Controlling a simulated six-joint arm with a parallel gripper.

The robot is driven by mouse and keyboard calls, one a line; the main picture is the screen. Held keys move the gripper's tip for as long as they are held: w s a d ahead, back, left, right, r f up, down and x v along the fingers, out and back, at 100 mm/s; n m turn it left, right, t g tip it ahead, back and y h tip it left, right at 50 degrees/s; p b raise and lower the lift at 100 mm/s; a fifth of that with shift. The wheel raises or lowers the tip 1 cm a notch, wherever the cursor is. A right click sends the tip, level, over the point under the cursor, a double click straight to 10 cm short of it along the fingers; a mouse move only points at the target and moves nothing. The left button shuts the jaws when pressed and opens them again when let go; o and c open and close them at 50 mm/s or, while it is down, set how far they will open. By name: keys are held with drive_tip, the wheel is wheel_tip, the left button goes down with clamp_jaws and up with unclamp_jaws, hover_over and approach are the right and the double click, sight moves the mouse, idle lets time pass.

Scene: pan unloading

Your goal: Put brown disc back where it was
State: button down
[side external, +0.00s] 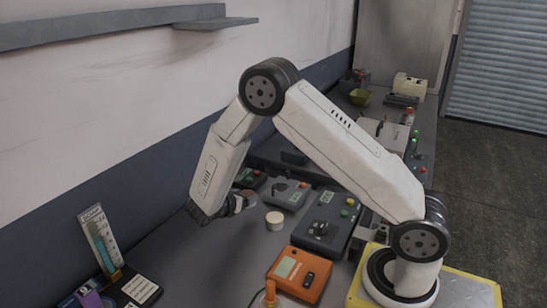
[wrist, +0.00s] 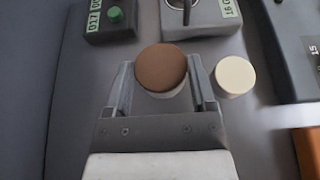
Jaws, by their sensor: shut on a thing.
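The brown disc (wrist: 161,70) is round and flat-topped, and sits between the two fingers of my gripper (wrist: 161,84) in the wrist view. My gripper is shut on it. A pale rounded edge (wrist: 168,94) shows just under its near side; I cannot tell whether the disc touches or rests on it. In the side view my gripper (side external: 238,204) is low over the bench, and the brown disc (side external: 249,196) shows small beside it, partly hidden. A cream disc (wrist: 235,76) stands apart to the right of the fingers; it also shows in the side view (side external: 274,221).
A box with a green button (wrist: 113,18) and a grey device with a knob (wrist: 200,15) stand beyond the disc. A dark device (side external: 326,222) and an orange meter (side external: 299,275) stand to the right.

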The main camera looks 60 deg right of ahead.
sight(242, 217)
drive_tip(key=shift+w+d+f, duration=0.1)
drive_tip(key=shift+w+f, duration=0.3)
drive_tip(key=shift+f, duration=0.1)
drive_tip(key=shift+w+f, duration=0.25)
drive_tip(key=shift+f, duration=1.5)
drive_tip(key=shift+f, duration=0.15)
unclamp_jaws()
